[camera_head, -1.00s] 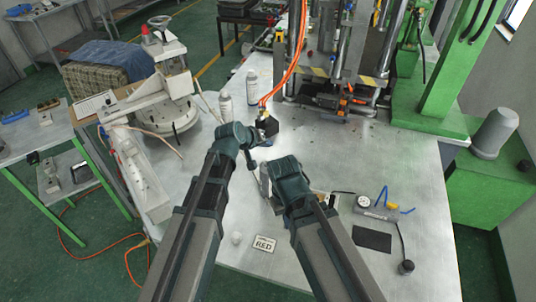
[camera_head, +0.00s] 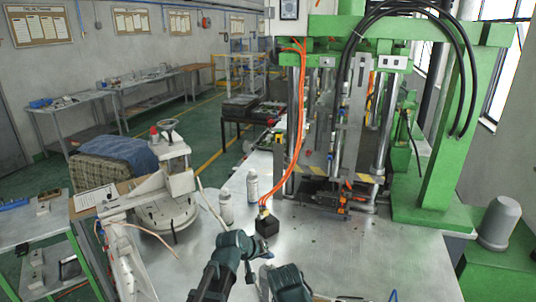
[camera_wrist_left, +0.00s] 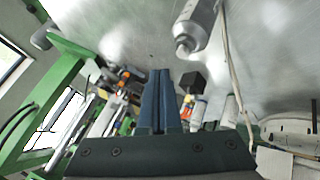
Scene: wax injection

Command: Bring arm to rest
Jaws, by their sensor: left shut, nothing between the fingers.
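My left arm comes in at the bottom of the head view, with its dark teal wrist and gripper (camera_head: 249,272) low over the metal table (camera_head: 330,255). In the left wrist view its two dark blue fingers (camera_wrist_left: 158,75) are pressed together with nothing between them. My right arm's dark teal wrist (camera_head: 286,283) shows at the bottom edge beside it. The right fingers cannot be made out.
A black block (camera_head: 266,225) with orange hoses stands just beyond my left wrist. Two white bottles (camera_head: 225,207) (camera_head: 252,186) stand behind it. A green press (camera_head: 440,130) stands at the right. A white round fixture (camera_head: 165,212) is at the left.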

